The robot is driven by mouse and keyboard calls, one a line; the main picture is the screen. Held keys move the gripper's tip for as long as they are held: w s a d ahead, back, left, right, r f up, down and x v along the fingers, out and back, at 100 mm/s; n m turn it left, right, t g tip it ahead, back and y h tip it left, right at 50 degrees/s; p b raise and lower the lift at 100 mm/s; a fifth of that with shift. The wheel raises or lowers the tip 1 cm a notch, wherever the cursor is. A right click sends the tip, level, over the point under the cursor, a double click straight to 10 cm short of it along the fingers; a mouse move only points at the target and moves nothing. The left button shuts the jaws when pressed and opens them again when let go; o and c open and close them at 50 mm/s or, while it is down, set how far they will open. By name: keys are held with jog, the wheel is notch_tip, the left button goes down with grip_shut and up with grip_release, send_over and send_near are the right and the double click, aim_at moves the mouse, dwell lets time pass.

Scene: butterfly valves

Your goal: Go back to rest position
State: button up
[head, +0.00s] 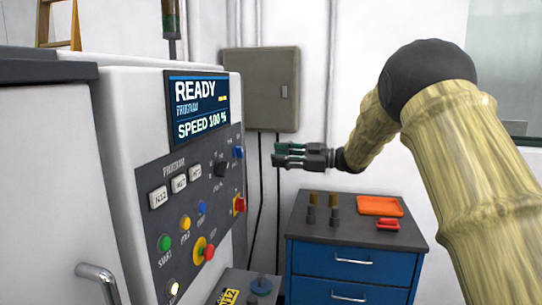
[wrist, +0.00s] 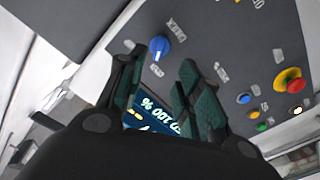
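My gripper (head: 277,154) is at the end of my bent arm, in the middle of the head view, with its fingers pointing left toward the machine's control panel (head: 188,240). In the wrist view my gripper (wrist: 160,58) has its two dark green fingers apart, with nothing seen between them but the panel behind. A blue knob (wrist: 159,47) on the panel shows near the fingertips there; it also shows in the head view (head: 238,153), left of the gripper. The fingers appear apart from the panel. The lower part of the machine's screen (wrist: 152,118) shows between the finger bases.
The screen (head: 197,107) reads READY and SPEED 100 %. A grey wall cabinet (head: 262,85) hangs behind the gripper. Open air separates the gripper from the unit.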

jog(key=shift+d, duration=0.2)
notch_tip(320, 180, down, 17)
jog(key=d+m+t+h, duration=0.1)
jog(key=m+t+h, duration=0.1)
jog(key=m+t, duration=0.3)
jog(key=s+d+f+m+h, duration=0.25)
jog(key=s+f+m, duration=0.2)
jog(key=f, duration=0.65)
jog(key=s+d+f+m+h, duration=0.1)
jog(key=s+f+m+h, duration=0.4)
jog(key=f, duration=0.6)
jog(key=s+d+f+m+h, duration=0.2)
jog(key=s+f, duration=0.4)
jog(key=f, duration=0.6)
jog(key=s+d+f+m+g+h, duration=0.1)
jog(key=s+f+g+h, duration=0.15)
jog(key=s+f, duration=0.7)
jog(key=s+d+f+m+g+h, duration=0.1)
jog(key=s+d+f+m+g, duration=0.3)
jog(key=s, duration=1.1)
jog(key=s+f+g+h, duration=0.1)
jog(key=s+g, duration=0.1)
jog(key=s, duration=1)
jog(key=s+f+g+h, duration=0.1)
jog(key=s+f+g, duration=0.1)
jog(key=s, duration=0.9)
jog(key=shift+s+a+f, duration=0.15)
jog(key=shift+s+a, duration=0.05)
jog(key=shift+s, duration=0.2)
